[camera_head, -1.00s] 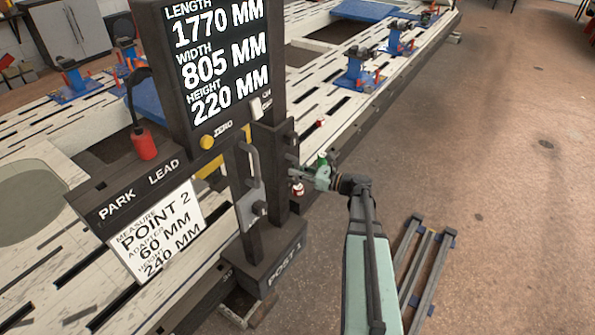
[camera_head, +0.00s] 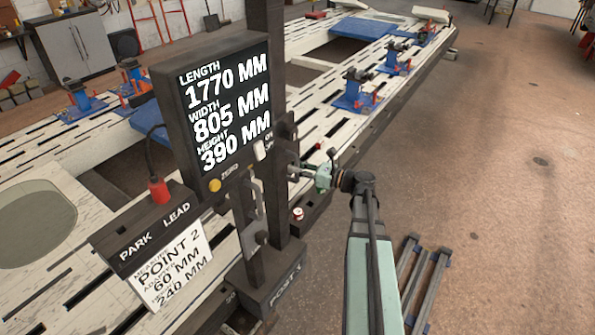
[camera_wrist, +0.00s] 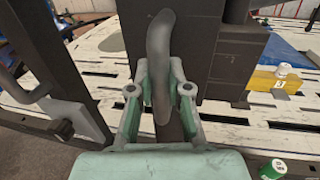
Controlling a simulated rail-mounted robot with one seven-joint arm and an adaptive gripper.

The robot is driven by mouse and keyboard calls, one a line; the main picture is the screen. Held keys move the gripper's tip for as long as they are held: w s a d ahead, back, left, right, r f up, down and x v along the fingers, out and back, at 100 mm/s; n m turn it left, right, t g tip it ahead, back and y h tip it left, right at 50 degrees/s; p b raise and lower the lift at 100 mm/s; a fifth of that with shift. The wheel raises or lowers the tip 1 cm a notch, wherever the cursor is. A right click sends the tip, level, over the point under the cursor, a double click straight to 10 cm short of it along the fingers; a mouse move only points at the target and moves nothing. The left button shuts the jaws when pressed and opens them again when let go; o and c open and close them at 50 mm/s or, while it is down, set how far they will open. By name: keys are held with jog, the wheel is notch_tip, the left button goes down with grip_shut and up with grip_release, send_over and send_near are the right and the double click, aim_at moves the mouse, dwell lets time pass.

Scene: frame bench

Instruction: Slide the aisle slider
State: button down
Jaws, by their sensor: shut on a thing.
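My gripper (camera_head: 316,176) is at the right side of the dark upright post (camera_head: 272,185) marked POST 1. In the wrist view my gripper (camera_wrist: 160,95) is shut on a grey curved upright handle (camera_wrist: 160,45), with one finger on each side of it. A dark block (camera_wrist: 215,55) is just behind the handle; I cannot tell exactly how they join. The measuring display (camera_head: 222,110) reads length 1770, width 805, height 390 mm. A card (camera_head: 170,260) below it reads point 2, adapter 60 mm, height 240 mm.
The slotted white bench (camera_head: 330,125) runs back to the right, with blue clamps (camera_head: 355,92) on it. A red-tipped lead (camera_head: 158,190) stands in the PARK LEAD box (camera_head: 140,235). Grey bars (camera_head: 425,285) lie on the floor at the lower right. The floor aisle beyond is open.

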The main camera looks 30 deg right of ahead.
jog(key=c, duration=1.1)
grip_release()
jog(key=shift+f, duration=0.1)
jog(key=v, duration=1.2)
jog(key=shift+w, duration=0.1)
